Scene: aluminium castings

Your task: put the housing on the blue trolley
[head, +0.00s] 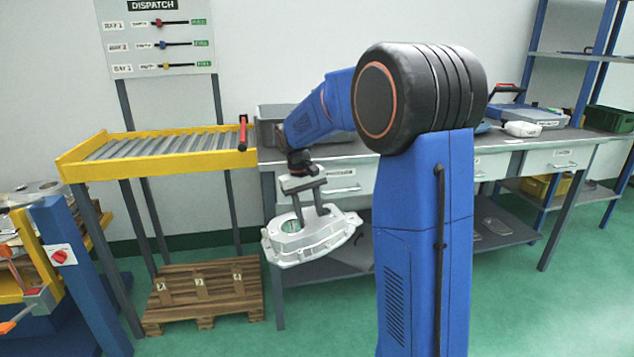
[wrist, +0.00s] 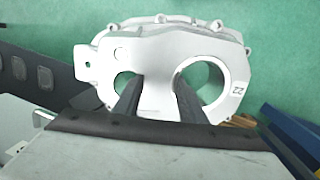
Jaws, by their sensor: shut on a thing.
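The housing (head: 308,238) is a silver-grey aluminium casting with a wide flange and round openings. It hangs in the air in front of the grey bench in the head view. My gripper (head: 308,211) points down and is shut on it. In the wrist view the housing (wrist: 165,65) fills the upper middle, with two large holes and the mark "22" on its right side. The dark fingers of my gripper (wrist: 158,95) reach onto it between and into the holes. I cannot make out a blue trolley for certain in either view.
A yellow roller conveyor (head: 165,148) stands at the left, with a wooden pallet (head: 205,293) on the floor below. The grey bench (head: 345,150) runs along the wall. A blue and yellow stand (head: 75,262) with parts is at far left. Green floor (head: 545,310) is clear at right.

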